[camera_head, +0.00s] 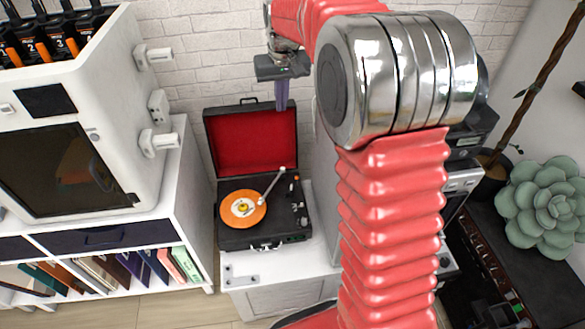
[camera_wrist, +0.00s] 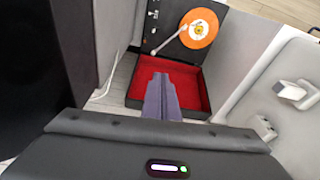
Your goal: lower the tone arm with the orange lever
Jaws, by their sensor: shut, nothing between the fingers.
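The record player (camera_head: 233,238) is an open black case with a red-lined lid (camera_head: 252,140) on a white cabinet. An orange record (camera_head: 242,209) lies on its platter and also shows in the wrist view (camera_wrist: 198,28). The pale tone arm (camera_head: 274,184) reaches from the back right to the record's edge; I cannot tell whether it touches. A small orange mark, apparently the lever (camera_head: 292,179), is right of the tone arm's pivot. My gripper (camera_head: 281,108) is shut and empty, fingers pointing down, above the lid's upper edge. Its purple fingers (camera_wrist: 160,76) overlap the red lid in the wrist view.
A white machine (camera_head: 90,110) with protruding fittings stands on a shelf unit at the left. A brick wall (camera_head: 200,50) is behind the player. Dark equipment and a green succulent (camera_head: 543,208) are at the right. The space above the record looks clear.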

